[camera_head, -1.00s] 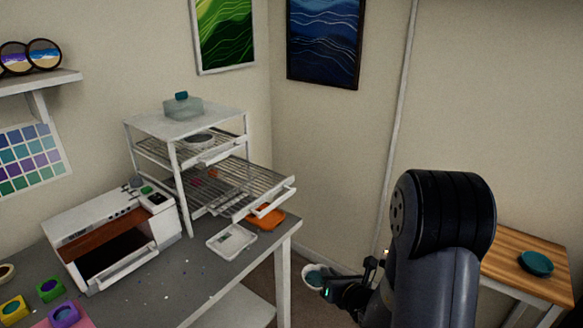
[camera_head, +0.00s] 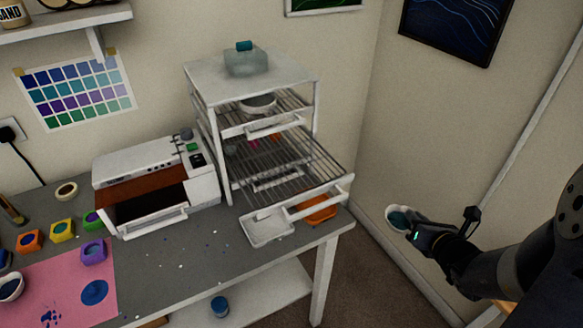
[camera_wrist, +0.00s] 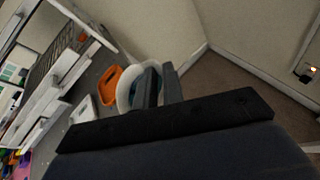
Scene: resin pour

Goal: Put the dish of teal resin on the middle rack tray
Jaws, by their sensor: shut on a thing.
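My gripper (camera_head: 413,230) is shut on a small white dish (camera_head: 394,215) with teal resin inside, held in the air to the right of the bench. In the wrist view the dish (camera_wrist: 124,95) shows behind my fingers, which hide part of it. A white rack (camera_head: 204,95) stands on the bench. Its middle tray (camera_head: 300,165), a wire grid with a white front handle, is pulled out toward the front and looks empty. The dish is to the right of this tray and apart from it.
The upper rack tray (camera_head: 290,117) holds a grey round dish (camera_head: 258,103). A glass block with a teal knob (camera_head: 245,60) sits on the rack top. A white tray (camera_head: 266,228) and an orange one (camera_head: 318,208) lie below the pulled-out tray. A small oven (camera_head: 150,180) stands left.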

